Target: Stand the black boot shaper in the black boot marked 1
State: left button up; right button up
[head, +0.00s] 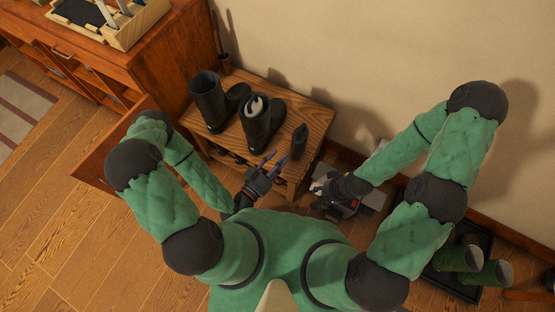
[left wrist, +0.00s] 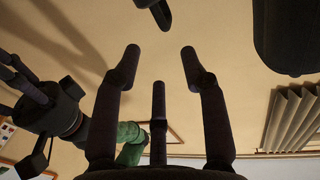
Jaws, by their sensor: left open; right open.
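Two black boots stand on a wooden bench: an empty one (head: 207,100) at left, and one (head: 257,125) at right with a pale insert (head: 256,105) in its opening. Their number marks are too small to read. A slim black upright piece (head: 299,141), seemingly the black boot shaper, stands at the bench's right end. My left gripper (head: 272,158) is open and empty at the bench's front edge, just left of that piece and apart from it. In the left wrist view its spread fingers (left wrist: 160,55) hold nothing. My right gripper (head: 318,184) is open, right of the bench.
The bench (head: 318,118) has a lower shelf with dark items. A wooden cabinet (head: 150,70) stands at left. A grey box-like object (head: 370,198) lies under my right forearm. Green boots (head: 460,258) lie on a dark tray at right. The floor at left is clear.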

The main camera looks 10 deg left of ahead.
pick_arm(q)
notch_tip(320, 180, down, 10)
jog(key=a+n+g+y, duration=0.1)
jog(key=n+g+y, duration=0.1)
jog(key=g, duration=0.7)
jog(key=s+a+n+g+y, duration=0.1)
jog(key=s+n+g+y, duration=0.1)
jog(key=s+n+g, duration=0.3)
jog(key=shift+s+a+r+n+g, duration=0.3)
jog(key=shift+s+a+n+g, duration=0.1)
jog(key=shift+s+g, duration=0.3)
jog(key=shift+r, duration=0.1)
